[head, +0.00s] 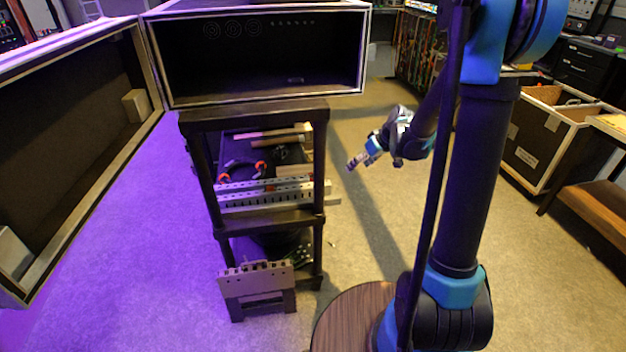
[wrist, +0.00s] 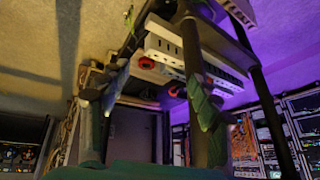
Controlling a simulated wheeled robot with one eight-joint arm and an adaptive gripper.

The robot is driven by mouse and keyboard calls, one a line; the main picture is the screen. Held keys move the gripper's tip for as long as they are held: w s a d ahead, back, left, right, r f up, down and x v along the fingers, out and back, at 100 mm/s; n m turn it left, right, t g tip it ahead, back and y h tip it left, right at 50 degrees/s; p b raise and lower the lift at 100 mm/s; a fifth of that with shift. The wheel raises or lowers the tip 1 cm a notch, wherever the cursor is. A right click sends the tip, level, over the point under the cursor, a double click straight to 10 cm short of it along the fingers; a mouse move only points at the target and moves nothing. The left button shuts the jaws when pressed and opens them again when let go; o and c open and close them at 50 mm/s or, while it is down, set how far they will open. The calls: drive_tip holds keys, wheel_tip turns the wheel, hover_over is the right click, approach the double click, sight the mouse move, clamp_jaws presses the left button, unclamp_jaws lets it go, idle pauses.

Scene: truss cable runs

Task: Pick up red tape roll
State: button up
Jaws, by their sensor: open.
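My gripper (head: 358,162) is open and empty, in the air to the right of the dark shelf rack (head: 321,190). No red tape roll can be made out for certain. Two small red-orange pieces, one at left (head: 224,178) and one at right (head: 262,168), lie on the rack's middle level with a dark curved cable-like thing between them. The wrist view shows red round shapes beside a white slotted strip, one upper (wrist: 146,63) and one lower (wrist: 176,90). I cannot tell whether any is a tape roll. Greenish finger parts (wrist: 205,118) show there too.
Pale slotted strips (head: 265,192) lie along the middle level's front. An open black case (head: 265,60) stands on top of the rack. A grey bracket piece (head: 257,280) stands at its foot. A large open case (head: 75,110) is at left. Floor right of the rack is clear.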

drive_tip(key=w+a+f+n+y, duration=0.25)
drive_tip(key=w+f, duration=0.25)
drive_tip(key=w, duration=0.3)
drive_tip(key=w+a+f+n+y, duration=0.1)
drive_tip(key=w+a+f+n, duration=0.25)
drive_tip(key=w+f, duration=0.35)
drive_tip(key=shift+m, duration=0.4)
drive_tip(key=x, duration=0.5)
drive_tip(key=w+x, duration=0.1)
drive_tip(key=x, duration=0.5)
drive_tip(key=r+x, duration=0.1)
drive_tip(key=x, duration=0.5)
drive_tip(key=shift+w, duration=0.4)
drive_tip(key=shift+c, duration=0.2)
drive_tip(key=shift+r, duration=0.1)
drive_tip(key=c, duration=0.8)
